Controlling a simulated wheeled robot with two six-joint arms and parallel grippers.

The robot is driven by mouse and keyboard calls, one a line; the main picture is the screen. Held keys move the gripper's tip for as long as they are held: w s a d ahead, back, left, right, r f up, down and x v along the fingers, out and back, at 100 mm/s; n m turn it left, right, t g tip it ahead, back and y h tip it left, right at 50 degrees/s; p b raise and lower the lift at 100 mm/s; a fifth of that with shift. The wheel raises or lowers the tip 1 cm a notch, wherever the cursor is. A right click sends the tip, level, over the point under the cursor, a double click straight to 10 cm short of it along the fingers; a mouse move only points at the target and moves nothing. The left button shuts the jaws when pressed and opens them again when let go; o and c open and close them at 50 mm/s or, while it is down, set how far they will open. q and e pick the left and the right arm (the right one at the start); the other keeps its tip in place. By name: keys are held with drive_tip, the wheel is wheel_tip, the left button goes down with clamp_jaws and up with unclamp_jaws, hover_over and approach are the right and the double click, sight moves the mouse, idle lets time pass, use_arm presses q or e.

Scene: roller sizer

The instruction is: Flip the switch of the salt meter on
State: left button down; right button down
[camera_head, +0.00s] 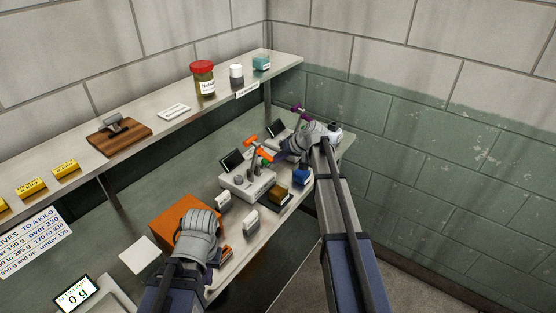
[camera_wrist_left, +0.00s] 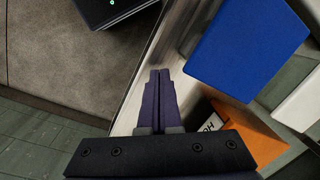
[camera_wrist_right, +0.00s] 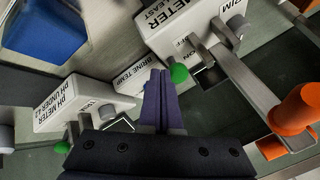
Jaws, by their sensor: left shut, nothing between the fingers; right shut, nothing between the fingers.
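In the right wrist view, a white instrument box (camera_wrist_right: 185,22) has a label whose visible part ends in "METER", with OFF and ON marks and a green-tipped lever (camera_wrist_right: 179,73). Its full name is cut off, so I cannot confirm it is the salt meter. My right gripper (camera_wrist_right: 160,76) is shut and empty, its tips just left of the green tip; I cannot tell whether they touch. My left gripper (camera_wrist_left: 159,76) is shut and empty, near the orange box (camera_head: 172,212).
A pH meter (camera_wrist_right: 75,103) and a brine temp box (camera_wrist_right: 125,80) stand close by the right gripper. An orange handle (camera_wrist_right: 295,112) is to its right. A blue object (camera_wrist_left: 245,45) is near the left gripper. An upper shelf (camera_head: 150,125) holds jars and a stamp.

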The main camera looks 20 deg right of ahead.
use_arm(q)
drive_tip(key=shift+r, duration=0.1)
